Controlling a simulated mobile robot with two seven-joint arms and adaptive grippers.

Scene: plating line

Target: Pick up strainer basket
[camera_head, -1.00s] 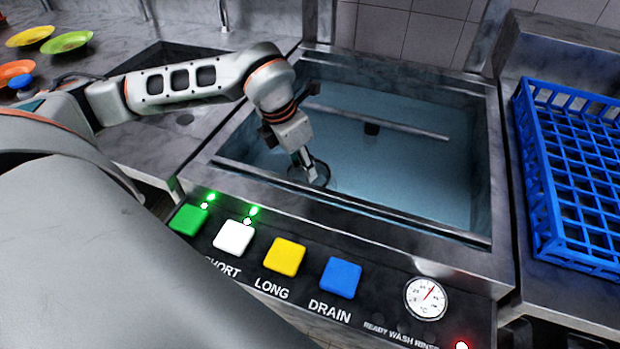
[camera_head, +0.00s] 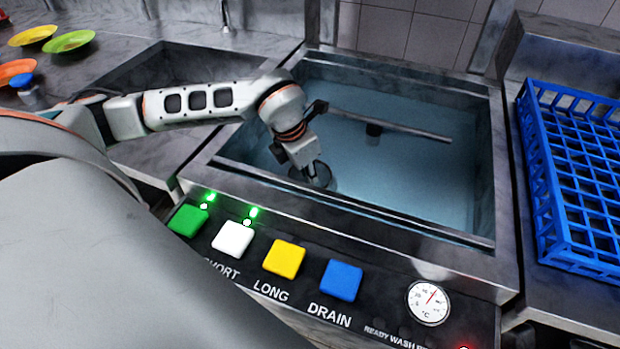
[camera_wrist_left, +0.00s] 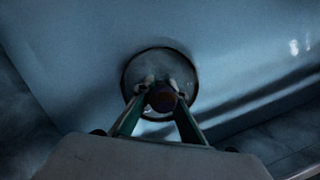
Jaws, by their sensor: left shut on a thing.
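The strainer basket (camera_wrist_left: 158,60) is a round, dark-rimmed piece inside the wash tank (camera_head: 405,225). In the head view the basket (camera_head: 325,173) shows only partly at the tank's left front, beside and below my left gripper (camera_head: 314,176). In the left wrist view my left gripper (camera_wrist_left: 160,98) has its two fingers closed around a dark reddish knob (camera_wrist_left: 162,98) at the middle of the basket. The basket's underside is hidden, and I cannot tell whether it is clear of the tank floor. My right gripper is not in view.
A bar (camera_head: 395,126) crosses the tank behind my left gripper. Front buttons (camera_head: 284,258) and a gauge (camera_head: 428,302) line the near panel. A blue rack (camera_head: 585,190) stands at right. Plates (camera_head: 68,41) lie at far left beyond a sink (camera_head: 165,75).

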